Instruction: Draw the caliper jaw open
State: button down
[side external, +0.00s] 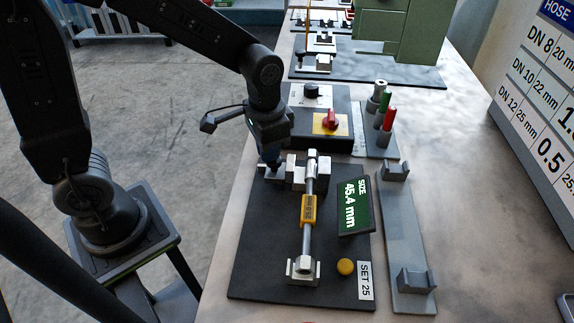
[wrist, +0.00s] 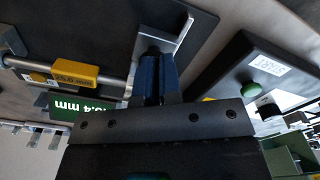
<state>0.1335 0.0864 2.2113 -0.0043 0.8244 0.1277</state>
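The caliper lies on a dark base plate (side external: 262,270). Its silver jaw block (side external: 296,172) is at the far end, and a silver end block (side external: 303,270) is at the near end. A rod with a yellow 25.0 mm tag (side external: 308,209) runs between them; the tag also shows in the wrist view (wrist: 74,70). The green display (side external: 355,207) reads 45.4 mm. My gripper (side external: 270,163) points down at the left side of the jaw block.
A yellow button (side external: 346,267) and a SET 25 label (side external: 366,281) are on the plate. A control box with a red knob (side external: 330,121) stands behind.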

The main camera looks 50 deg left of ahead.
jog(key=shift+s+r, duration=0.15)
jog(key=shift+r, duration=1.5)
jog(key=shift+s+r, duration=0.15)
jog(key=shift+r, duration=1.45)
jog(key=s+a+r+n+t, duration=0.3)
jog(key=s+a+r+t, duration=0.1)
jog(key=s, duration=0.6)
jog(key=shift+a+r+t, duration=0.15)
jog(key=shift+r+t, duration=0.55)
